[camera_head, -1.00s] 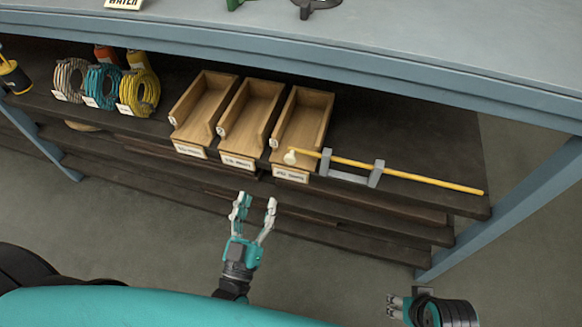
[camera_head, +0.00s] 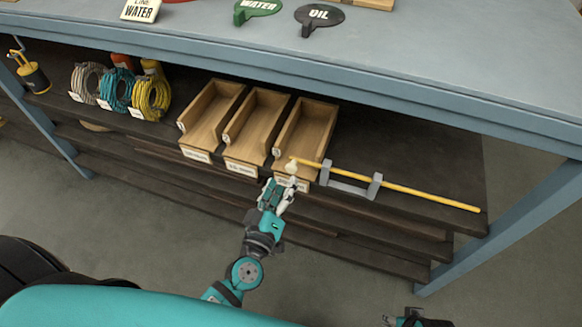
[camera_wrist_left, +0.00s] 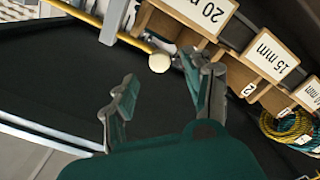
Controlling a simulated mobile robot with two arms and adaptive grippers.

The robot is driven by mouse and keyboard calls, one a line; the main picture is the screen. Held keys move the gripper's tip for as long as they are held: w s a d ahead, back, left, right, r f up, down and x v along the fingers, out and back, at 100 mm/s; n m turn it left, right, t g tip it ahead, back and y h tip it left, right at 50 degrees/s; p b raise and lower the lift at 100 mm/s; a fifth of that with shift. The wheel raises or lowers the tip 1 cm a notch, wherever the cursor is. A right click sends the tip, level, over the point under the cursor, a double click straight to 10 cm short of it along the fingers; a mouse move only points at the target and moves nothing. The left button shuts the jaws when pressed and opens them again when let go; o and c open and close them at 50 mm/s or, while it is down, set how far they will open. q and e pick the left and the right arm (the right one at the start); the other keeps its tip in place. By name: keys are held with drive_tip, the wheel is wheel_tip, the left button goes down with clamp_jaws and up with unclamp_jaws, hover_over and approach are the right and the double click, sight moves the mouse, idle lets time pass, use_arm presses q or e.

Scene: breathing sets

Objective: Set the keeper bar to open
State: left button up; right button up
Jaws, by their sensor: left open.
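The keeper bar (camera_head: 425,198) is a long yellow rod lying through a grey two-post bracket (camera_head: 350,187) on the shelf's front edge. Its pale round knob (camera_head: 291,167) is at the left end, in front of the rightmost wooden bin. In the left wrist view the knob (camera_wrist_left: 159,63) shows just beyond and between my fingertips. My left gripper (camera_head: 279,184) is open, with its fingers at the knob; I cannot tell whether they touch it. My right gripper (camera_head: 405,319) is barely in view at the bottom edge, its fingers mostly cut off.
Three wooden bins (camera_head: 257,122) with labels stand left of the bracket; one label (camera_wrist_left: 203,10) reads 20 mm. Coiled hoses (camera_head: 117,88) stand further left. The blue tabletop edge (camera_head: 330,80) overhangs the shelf. The dark shelf (camera_head: 440,165) right of the bins is clear apart from the bar.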

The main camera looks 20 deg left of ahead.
sight(290, 171)
use_arm(q)
drive_tip(key=w, duration=0.6)
drive_tip(key=shift+w+d, duration=0.1)
drive_tip(key=shift+c, duration=0.3)
clamp_jaws()
